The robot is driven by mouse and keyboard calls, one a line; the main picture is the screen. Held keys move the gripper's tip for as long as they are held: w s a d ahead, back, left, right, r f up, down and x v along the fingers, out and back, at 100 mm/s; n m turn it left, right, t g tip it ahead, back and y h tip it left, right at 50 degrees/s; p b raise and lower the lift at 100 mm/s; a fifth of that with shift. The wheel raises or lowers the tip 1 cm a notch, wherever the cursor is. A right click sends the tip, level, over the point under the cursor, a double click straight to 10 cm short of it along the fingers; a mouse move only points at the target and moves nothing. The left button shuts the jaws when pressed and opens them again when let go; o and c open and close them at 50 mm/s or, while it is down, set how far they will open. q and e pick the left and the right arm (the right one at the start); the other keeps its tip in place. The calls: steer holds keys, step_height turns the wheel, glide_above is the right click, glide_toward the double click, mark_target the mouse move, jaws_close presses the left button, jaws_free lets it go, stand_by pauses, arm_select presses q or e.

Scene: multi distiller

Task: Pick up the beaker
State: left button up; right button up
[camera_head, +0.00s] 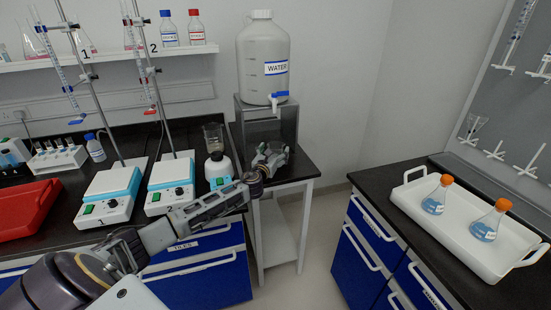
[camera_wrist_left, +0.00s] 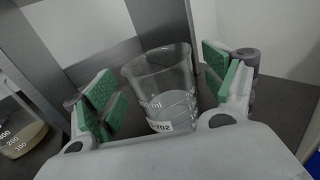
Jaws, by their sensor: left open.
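A clear glass beaker (camera_wrist_left: 160,85) with a white label reading about "-702" stands upright in the left wrist view. It is between the green-padded fingers of my left gripper (camera_wrist_left: 163,92). The fingers are open, with a gap visible on each side. In the head view my left gripper (camera_head: 270,153) is over the small black side table (camera_head: 290,170), in front of the water container's stand. The beaker cannot be made out clearly there behind the gripper. My right gripper is not in view.
A large water container (camera_head: 262,55) with a blue tap sits on a metal stand (camera_head: 280,122). Another graduated glass vessel (camera_wrist_left: 22,130) is at the left wrist view's edge. Two stirrers (camera_head: 170,182) stand on the left bench. A white tray (camera_head: 470,240) with two flasks is at right.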

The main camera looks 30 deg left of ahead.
arm_select(q)
steer(key=shift+w, duration=0.35)
stand_by(0.3)
steer(key=c, duration=1.2)
